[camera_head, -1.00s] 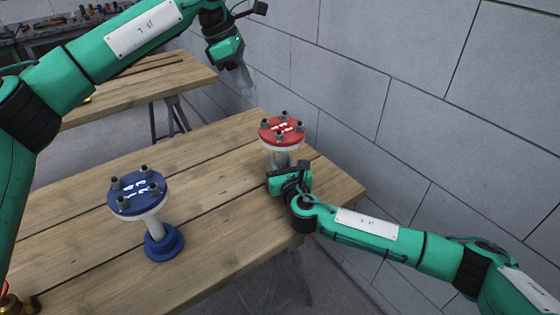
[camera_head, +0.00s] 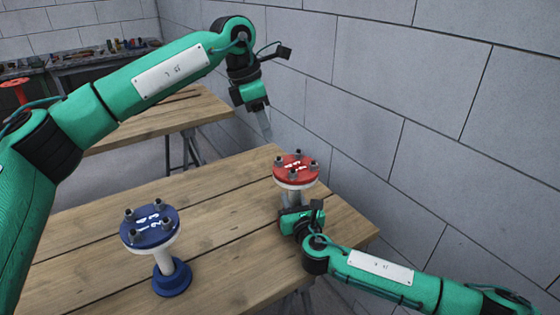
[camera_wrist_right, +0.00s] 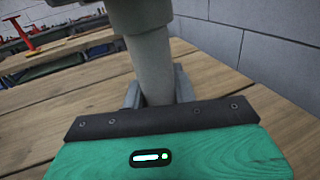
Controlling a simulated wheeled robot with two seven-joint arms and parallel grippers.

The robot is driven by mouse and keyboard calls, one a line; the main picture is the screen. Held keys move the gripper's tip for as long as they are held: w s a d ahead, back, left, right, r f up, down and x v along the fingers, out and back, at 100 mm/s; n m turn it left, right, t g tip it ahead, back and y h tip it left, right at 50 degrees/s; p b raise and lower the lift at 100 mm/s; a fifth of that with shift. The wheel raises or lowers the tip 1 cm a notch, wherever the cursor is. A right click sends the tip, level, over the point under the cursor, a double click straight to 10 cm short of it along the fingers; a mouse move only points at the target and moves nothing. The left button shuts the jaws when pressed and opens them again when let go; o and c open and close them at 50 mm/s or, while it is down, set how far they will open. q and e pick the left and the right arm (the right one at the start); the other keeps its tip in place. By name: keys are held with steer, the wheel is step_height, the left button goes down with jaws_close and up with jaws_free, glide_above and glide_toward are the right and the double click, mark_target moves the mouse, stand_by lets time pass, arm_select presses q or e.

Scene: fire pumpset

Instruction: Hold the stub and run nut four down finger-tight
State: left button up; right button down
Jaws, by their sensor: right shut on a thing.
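The stub with a red flange (camera_head: 296,168) stands upright near the table's right corner. Several dark studs or nuts and white markings show on its top; I cannot tell how far down each nut sits. My right gripper (camera_head: 291,208) is shut on the stub's grey pipe below the flange. In the right wrist view the pipe (camera_wrist_right: 151,62) rises between the fingers, with the flange out of frame. My left gripper (camera_head: 265,124) hangs pointing down, behind and left of the red flange, apart from it. Its fingers overlap in view, so their opening is unclear.
A second stub with a blue flange (camera_head: 150,226) stands on a blue base (camera_head: 172,279) at the front left of the wooden table (camera_head: 225,245). A grey block wall (camera_head: 450,150) runs close along the right. Another wooden table (camera_head: 190,108) and a cluttered bench (camera_head: 105,62) are behind.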

mark_target(279, 159)
arm_select(q)
steer(key=s+d+r+n+t+y, duration=0.2)
steer(key=s+n+t, duration=0.2)
steer(key=n, duration=0.8)
steer(key=x, duration=1.1)
steer(key=shift+f, duration=0.3)
jaws_close()
